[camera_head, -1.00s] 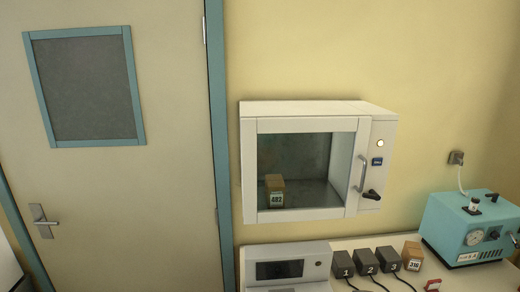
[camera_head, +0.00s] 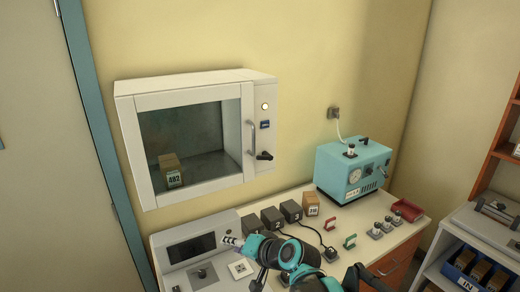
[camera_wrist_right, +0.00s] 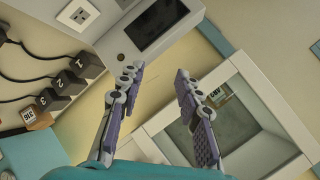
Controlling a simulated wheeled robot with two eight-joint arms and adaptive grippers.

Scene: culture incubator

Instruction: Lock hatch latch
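The white incubator (camera_head: 140,180) hangs on the yellow wall, and its glass hatch (camera_head: 205,130) looks closed. A wooden block with a number label (camera_head: 170,170) sits inside behind the glass. A vertical handle (camera_head: 251,137) and a dark latch (camera_head: 264,156) are on the incubator's right side; the latch lever points roughly sideways. My right gripper (camera_head: 232,241) is below the incubator, over the bench device and apart from the latch. In the right wrist view my right gripper (camera_wrist_right: 158,80) has its fingers spread with nothing between them. My left gripper is not in view.
A grey device with a dark screen (camera_head: 192,250), several dark numbered boxes (camera_head: 271,217) with cables and a wooden block (camera_head: 311,204) stand on the bench. A teal machine (camera_head: 350,172) stands at the back right. A shelf unit (camera_head: 475,235) is at the right. The wall around the incubator is clear.

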